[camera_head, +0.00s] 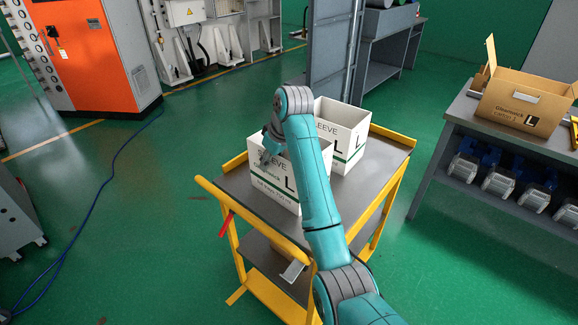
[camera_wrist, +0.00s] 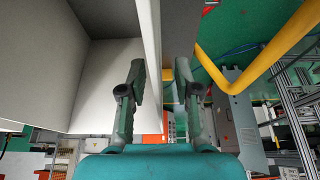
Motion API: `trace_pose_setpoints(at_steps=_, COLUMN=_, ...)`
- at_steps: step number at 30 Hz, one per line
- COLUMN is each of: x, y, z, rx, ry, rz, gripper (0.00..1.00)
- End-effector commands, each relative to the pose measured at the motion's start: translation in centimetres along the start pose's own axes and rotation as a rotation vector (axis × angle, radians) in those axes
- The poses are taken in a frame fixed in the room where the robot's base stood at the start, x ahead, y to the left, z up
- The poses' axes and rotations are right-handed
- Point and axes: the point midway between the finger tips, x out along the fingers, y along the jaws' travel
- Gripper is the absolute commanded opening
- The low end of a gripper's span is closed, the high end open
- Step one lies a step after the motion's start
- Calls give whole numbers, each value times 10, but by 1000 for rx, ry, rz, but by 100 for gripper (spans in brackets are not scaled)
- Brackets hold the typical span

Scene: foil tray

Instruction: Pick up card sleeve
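Two white open-topped card sleeves with green stripes and a black "L" stand on the cart. The near card sleeve (camera_head: 275,188) is at the front left. The far card sleeve (camera_head: 345,130) is behind it to the right. My gripper (camera_head: 268,150) is at the near sleeve's upper left side, partly hidden by my arm. In the wrist view, my gripper (camera_wrist: 160,78) has its fingers apart, with a thin upright white sleeve wall (camera_wrist: 150,35) running between them. The left finger is on the sleeve's inner side, the right finger outside. Contact with the wall is unclear.
The cart's grey top (camera_head: 372,178) has yellow rails (camera_head: 250,218). A workbench (camera_head: 455,125) with an open brown carton (camera_head: 522,102) stands at right. An orange cabinet (camera_head: 95,60) is at the back left. A blue cable (camera_head: 88,210) lies on the green floor.

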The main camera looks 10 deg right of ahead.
Motion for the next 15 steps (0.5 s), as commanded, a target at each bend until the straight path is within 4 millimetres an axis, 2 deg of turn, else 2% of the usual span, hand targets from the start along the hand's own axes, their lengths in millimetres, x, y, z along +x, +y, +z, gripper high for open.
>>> trace_pose_setpoints(at_steps=15, x=4, y=0, z=2, rx=0, ry=0, rz=0, gripper=32)
